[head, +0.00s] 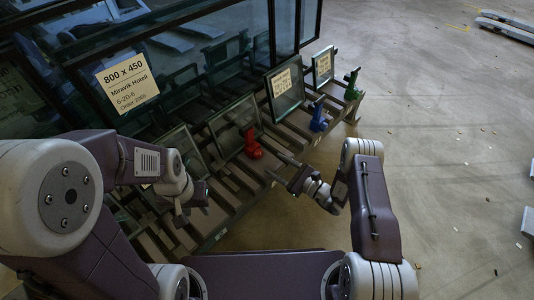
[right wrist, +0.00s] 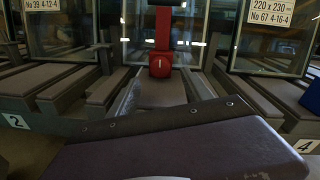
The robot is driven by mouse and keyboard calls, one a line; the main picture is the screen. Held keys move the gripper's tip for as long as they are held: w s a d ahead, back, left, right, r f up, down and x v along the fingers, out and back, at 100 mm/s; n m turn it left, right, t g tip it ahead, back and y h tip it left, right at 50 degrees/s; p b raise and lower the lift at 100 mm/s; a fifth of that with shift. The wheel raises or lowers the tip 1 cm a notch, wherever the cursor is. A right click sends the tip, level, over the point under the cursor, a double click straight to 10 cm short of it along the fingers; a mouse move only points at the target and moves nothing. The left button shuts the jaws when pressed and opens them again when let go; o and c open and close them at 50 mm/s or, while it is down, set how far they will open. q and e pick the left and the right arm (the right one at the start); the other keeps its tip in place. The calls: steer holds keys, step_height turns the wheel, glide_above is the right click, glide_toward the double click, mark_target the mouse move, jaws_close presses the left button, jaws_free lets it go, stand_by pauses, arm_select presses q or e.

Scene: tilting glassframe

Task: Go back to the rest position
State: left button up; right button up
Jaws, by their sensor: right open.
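My left gripper (head: 193,205) is over the near left part of the slatted rack (head: 215,235). It is dark and small against the slats, and I cannot tell whether its jaws are apart. My right gripper (head: 279,177) is open and points left at the rack's right edge. Its fingers look empty. A red block (head: 252,145) stands on the rack a little beyond the right gripper. In the right wrist view the red block (right wrist: 160,62) stands upright straight ahead, with a white mark on it.
Glass panes (head: 286,90) with labels lean on the rack, beside a blue block (head: 318,117) and a green block (head: 352,84). A large framed glass (head: 170,60) stands behind, with a big "800 x 450" label (head: 125,82).

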arm_select(q)
steer(key=shift+r, duration=0.55)
arm_select(e)
steer(key=shift+v, duration=1)
